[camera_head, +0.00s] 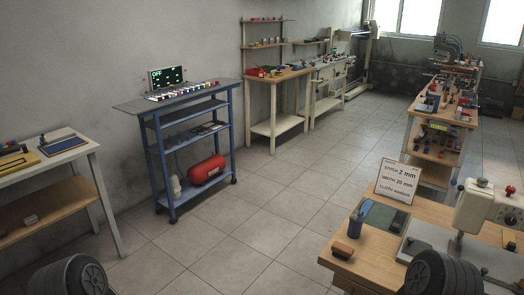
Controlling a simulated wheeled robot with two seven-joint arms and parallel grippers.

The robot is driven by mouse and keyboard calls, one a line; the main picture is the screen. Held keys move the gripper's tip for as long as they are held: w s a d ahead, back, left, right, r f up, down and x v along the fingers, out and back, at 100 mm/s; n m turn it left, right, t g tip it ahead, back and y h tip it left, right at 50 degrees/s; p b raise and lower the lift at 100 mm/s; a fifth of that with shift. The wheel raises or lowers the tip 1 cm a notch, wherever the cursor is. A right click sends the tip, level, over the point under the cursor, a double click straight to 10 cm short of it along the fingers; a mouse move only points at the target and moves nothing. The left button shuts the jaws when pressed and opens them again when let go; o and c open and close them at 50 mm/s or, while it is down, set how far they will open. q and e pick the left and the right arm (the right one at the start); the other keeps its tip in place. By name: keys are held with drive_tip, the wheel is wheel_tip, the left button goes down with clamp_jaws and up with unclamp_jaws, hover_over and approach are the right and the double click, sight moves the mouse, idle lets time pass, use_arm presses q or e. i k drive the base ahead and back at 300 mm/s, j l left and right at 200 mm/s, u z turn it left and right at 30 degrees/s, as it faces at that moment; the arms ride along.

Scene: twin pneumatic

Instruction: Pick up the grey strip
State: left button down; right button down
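I cannot clearly pick out a grey strip at this size. On the wooden sewing table (365,262) at the lower right lie a dark green flat piece (381,216) and a pale machine bed (432,236), but neither can be told as the strip. Two dark round parts of my own arms show at the bottom left and bottom right edges. Neither gripper's fingers are in view.
A white sewing machine (482,208) and a sign (397,181) stand on that table. A blue cart (190,160) with a control panel and a red tank (207,169) stands left of centre. Another bench (62,202) is at far left. Open tiled floor (255,220) lies between.

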sight(454, 250)
drive_tip(key=z, duration=1.9)
drive_tip(key=j+z, duration=0.4)
drive_tip(key=i+j+z, duration=0.1)
drive_tip(key=j+z, duration=0.15)
drive_tip(key=z, duration=0.2)
drive_tip(key=j+z, duration=0.65)
drive_tip(key=z, duration=0.2)
drive_tip(key=k+j, duration=0.15)
drive_tip(key=j, duration=0.15)
drive_tip(key=k+j, duration=0.1)
drive_tip(key=j, duration=0.2)
drive_tip(key=k+j+z, duration=0.1)
drive_tip(key=j, duration=0.2)
